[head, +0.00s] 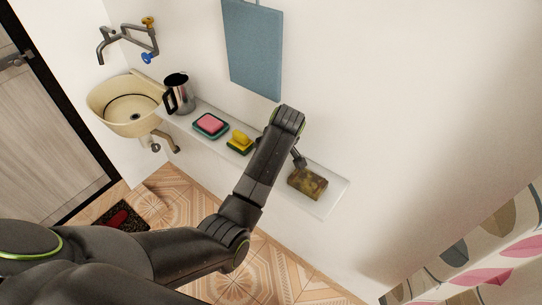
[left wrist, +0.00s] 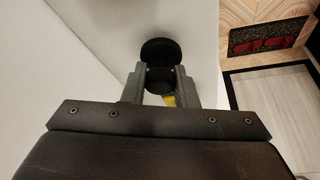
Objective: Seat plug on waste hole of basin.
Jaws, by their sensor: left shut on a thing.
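The plug (left wrist: 161,52) is black and round, with a wide disc and a narrower knob, in the left wrist view. My left gripper (left wrist: 159,84) is shut on it, with a finger on each side of the knob. In the head view my left arm reaches over the shelf and mostly hides the gripper and plug. The cream basin (head: 104,93) is on the wall at the left of the head view, well apart from my gripper. Its dark waste hole (head: 136,117) shows in the bowl and looks uncovered. My right gripper is not in view.
A white shelf (head: 335,186) carries a metal jug (head: 178,94) beside the basin, pink soap (head: 210,123) on a teal dish, a yellow-green sponge (head: 241,140) and a brown block (head: 307,184). A wall tap (head: 127,42) overhangs the basin. A blue towel (head: 253,47) hangs above the shelf.

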